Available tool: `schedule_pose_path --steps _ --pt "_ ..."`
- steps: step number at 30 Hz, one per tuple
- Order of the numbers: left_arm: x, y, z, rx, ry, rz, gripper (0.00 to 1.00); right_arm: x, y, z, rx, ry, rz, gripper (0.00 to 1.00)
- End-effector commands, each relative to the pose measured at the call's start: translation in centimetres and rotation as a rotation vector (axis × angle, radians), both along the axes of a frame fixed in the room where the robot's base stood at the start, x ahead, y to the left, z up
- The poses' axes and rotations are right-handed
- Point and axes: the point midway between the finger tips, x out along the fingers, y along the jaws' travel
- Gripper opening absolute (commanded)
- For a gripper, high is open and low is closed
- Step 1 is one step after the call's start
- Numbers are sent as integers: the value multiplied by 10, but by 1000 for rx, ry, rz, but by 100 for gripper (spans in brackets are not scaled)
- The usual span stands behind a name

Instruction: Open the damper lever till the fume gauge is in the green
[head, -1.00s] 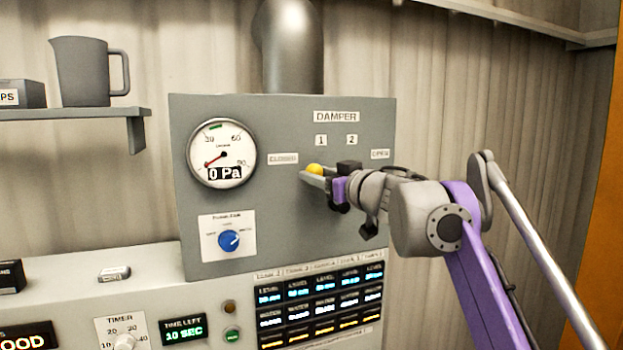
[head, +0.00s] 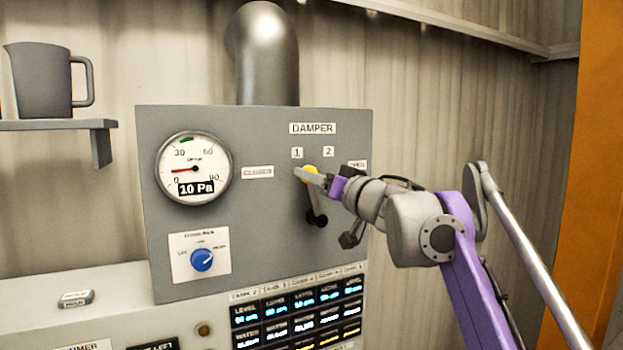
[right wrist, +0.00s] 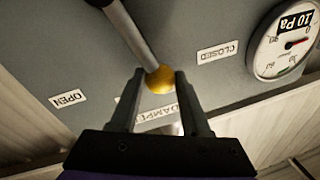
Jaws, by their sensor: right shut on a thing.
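The damper lever (head: 314,200) has a dark shaft and a yellow knob (head: 311,169). Its knob stands below and between the marks 1 and 2, with the shaft nearly upright. My right gripper (head: 308,174) is shut on the knob; the right wrist view shows the knob (right wrist: 160,79) between the two fingertips (right wrist: 158,82). The fume gauge (head: 193,168) reads 10 Pa, its red needle pointing left, low on the scale. The gauge's green band (head: 187,141) is at the top of the dial, away from the needle. My left gripper is out of view.
The grey panel (head: 250,240) also carries a blue knob (head: 202,260) and CLOSED (head: 258,172) and OPEN (head: 357,165) labels. A jug (head: 40,80) stands on a shelf at left. Lit readouts (head: 300,315) sit below the panel.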

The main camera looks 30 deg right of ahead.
Motion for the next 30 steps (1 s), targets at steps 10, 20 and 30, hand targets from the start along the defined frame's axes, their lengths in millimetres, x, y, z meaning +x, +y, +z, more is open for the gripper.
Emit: schedule_pose_path --steps 10,20,30 --pt "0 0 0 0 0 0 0 0 0 0 -1 0 0 63" --pt "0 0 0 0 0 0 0 0 0 0 -1 0 0 76" --pt "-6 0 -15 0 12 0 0 -42 -6 -7 -3 1 -5 76"
